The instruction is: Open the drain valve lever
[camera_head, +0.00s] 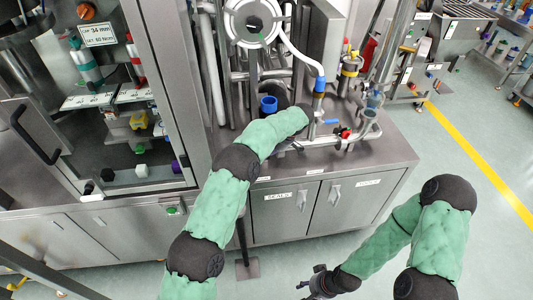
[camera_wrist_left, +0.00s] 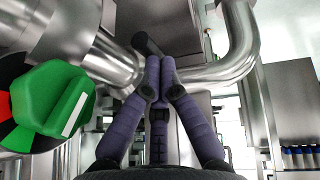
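In the head view my left arm reaches over the steel cabinet to the pipework and hides the left gripper. A blue handle (camera_head: 330,121) and a red-and-black knob (camera_head: 345,132) sit on the pipes there. My right gripper (camera_head: 318,284) hangs over the floor, its fingers unclear.
A curved steel pipe (camera_wrist_left: 238,50) runs on the right. The steel cabinet top (camera_head: 385,155) has bare room at right; the floor (camera_head: 470,210) is open.

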